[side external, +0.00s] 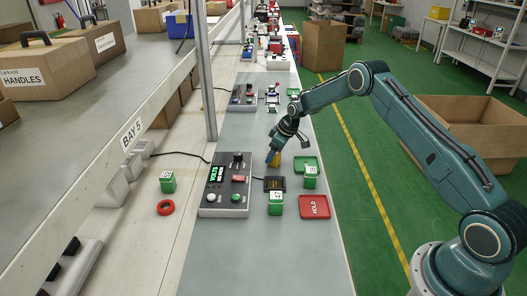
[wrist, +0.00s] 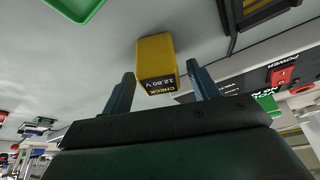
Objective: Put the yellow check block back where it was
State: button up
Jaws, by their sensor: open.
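The yellow check block (wrist: 156,58) stands on the grey bench strip, with the label "CHECK 12.80 V" facing the wrist camera. In the side external view only a small part of the yellow block (side external: 275,160) shows beside the fingers. My gripper (wrist: 160,88) is open, with one finger on each side of the block's labelled end. Gaps seem to show between the fingers and the block. In the side external view my gripper (side external: 272,156) is low over the bench, behind the black dock (side external: 275,184).
A tester with a red switch (side external: 226,186) stands left of the dock. Green blocks (side external: 276,203) (side external: 310,177) stand near the dock. A green tray (side external: 306,164) and a red HOLD tray (side external: 314,207) lie to the right.

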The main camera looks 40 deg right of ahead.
jog(key=v, duration=1)
jog(key=shift+r, duration=0.3)
jog(key=shift+s, duration=0.1)
jog(key=s+a+r+m, duration=0.1)
jog(key=s+a+r, duration=0.3)
jog(key=s+r, duration=0.25)
jog(key=s+a+r+h, duration=0.1)
jog(key=s+a+r, duration=0.35)
jog(key=r, duration=0.35)
jog(key=s+a+r+m, duration=0.1)
jog(key=s+a+r, duration=0.3)
jog(key=s+r, duration=0.3)
jog(key=s+a+m, duration=0.1)
jog(key=s+a, duration=0.1)
jog(key=s, duration=1)
jog(key=s+a+r+m+t, duration=0.1)
jog(key=s+a, duration=0.1)
jog(key=s, duration=1)
jog(key=shift+a+m+h, duration=0.2)
jog(key=shift+m+h, duration=0.1)
jog(key=shift+h, duration=0.1)
